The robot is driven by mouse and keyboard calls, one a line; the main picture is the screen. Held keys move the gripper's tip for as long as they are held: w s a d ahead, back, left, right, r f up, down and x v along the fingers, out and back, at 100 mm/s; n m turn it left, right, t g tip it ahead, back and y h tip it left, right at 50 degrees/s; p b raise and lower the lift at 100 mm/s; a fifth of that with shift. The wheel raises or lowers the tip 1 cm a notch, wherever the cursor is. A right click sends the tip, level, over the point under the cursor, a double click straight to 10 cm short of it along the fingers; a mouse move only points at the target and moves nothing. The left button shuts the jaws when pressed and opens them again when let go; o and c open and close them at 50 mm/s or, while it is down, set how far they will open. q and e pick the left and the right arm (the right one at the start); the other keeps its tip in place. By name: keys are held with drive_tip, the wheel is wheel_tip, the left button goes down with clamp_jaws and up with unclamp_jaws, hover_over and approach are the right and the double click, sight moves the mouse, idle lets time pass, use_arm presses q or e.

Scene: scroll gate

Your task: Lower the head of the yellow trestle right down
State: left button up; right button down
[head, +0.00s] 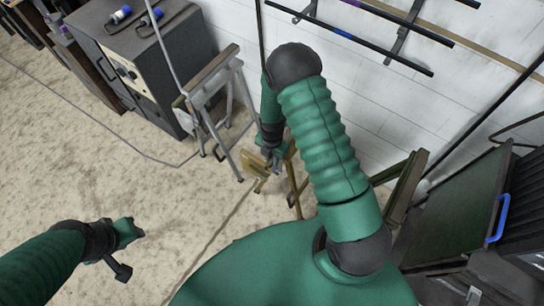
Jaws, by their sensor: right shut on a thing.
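The yellow trestle (254,164) stands on the floor near the back wall, mostly hidden behind my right arm. A flat yellowish part and some thin legs show. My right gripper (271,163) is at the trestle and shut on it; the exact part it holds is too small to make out. My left gripper (138,232) is low on the left, over bare floor and well apart from the trestle. Whether its fingers are open is not clear.
A grey trestle (212,82) stands behind, beside a grey cabinet (145,62) with cables and tools on top. A wall rack with bars (345,35) is at the back. Dark panels and a bin (460,205) crowd the right.

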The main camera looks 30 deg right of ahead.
drive_tip(key=shift+w+d+r, duration=0.1)
drive_tip(key=shift+w+d, duration=0.1)
drive_tip(key=shift+w, duration=0.1)
wheel_tip(320, 180, down, 5)
drive_tip(key=b, duration=0.4)
drive_tip(key=shift+s+f, duration=0.1)
drive_tip(key=shift+f, duration=0.1)
drive_tip(key=c, duration=1.6)
unclamp_jaws()
drive_tip(key=o, duration=0.4)
drive_tip(key=shift+f, duration=0.2)
drive_tip(key=shift+c, duration=0.2)
drive_tip(key=shift+r, duration=0.1)
